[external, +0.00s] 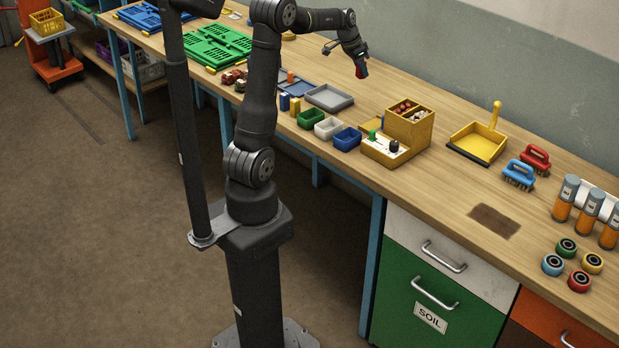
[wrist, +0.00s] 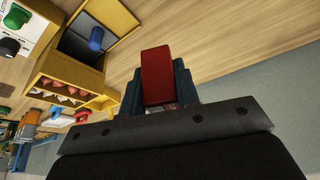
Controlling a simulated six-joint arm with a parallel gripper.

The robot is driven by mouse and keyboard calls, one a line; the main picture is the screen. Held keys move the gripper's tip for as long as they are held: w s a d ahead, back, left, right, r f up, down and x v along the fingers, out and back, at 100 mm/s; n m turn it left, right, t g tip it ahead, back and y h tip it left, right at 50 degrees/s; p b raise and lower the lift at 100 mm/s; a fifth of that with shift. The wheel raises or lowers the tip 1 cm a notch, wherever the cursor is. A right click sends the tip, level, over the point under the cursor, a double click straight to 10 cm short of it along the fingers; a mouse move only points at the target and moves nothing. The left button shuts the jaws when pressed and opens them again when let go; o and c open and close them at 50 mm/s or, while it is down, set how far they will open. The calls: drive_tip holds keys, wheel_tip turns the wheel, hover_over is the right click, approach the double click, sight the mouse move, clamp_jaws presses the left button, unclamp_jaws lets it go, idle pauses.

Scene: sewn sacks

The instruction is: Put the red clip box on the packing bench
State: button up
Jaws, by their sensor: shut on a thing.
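My gripper (external: 361,71) is shut on the red clip box (wrist: 156,72). In the wrist view the box sits between the two dark blue fingers, with its red face showing and its lower end hidden by the gripper. In the external view only a small red part of the box (external: 362,73) shows at the fingertips. The gripper holds it above the back part of the wooden packing bench (external: 440,205), and the box looks clear of the bench top.
A yellow compartment box (external: 410,130) stands in front and to the right of the gripper. A grey tray (external: 328,98) and small green, white and blue bins (external: 347,139) lie nearer. A yellow dustpan (external: 478,143) is further right. Bare wood surrounds the brown patch (external: 495,221).

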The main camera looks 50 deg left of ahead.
drive_tip(key=s+a+n+y, duration=0.1)
drive_tip(key=s+a+n, duration=0.3)
drive_tip(key=a, duration=0.5)
drive_tip(key=s+a+n+y, duration=0.1)
drive_tip(key=s+a+n, duration=0.1)
drive_tip(key=s+a, duration=0.6)
drive_tip(key=s+a+n+y, duration=0.15)
drive_tip(key=s+a, duration=0.25)
drive_tip(key=a, duration=0.6)
drive_tip(key=shift+n, duration=0.55)
drive_tip(key=f, duration=1.1)
drive_tip(key=shift+s+a+f, duration=0.1)
drive_tip(key=shift+a+f, duration=0.1)
drive_tip(key=shift+f, duration=2.2)
drive_tip(key=shift+f, duration=0.15)
drive_tip(key=o, duration=0.7)
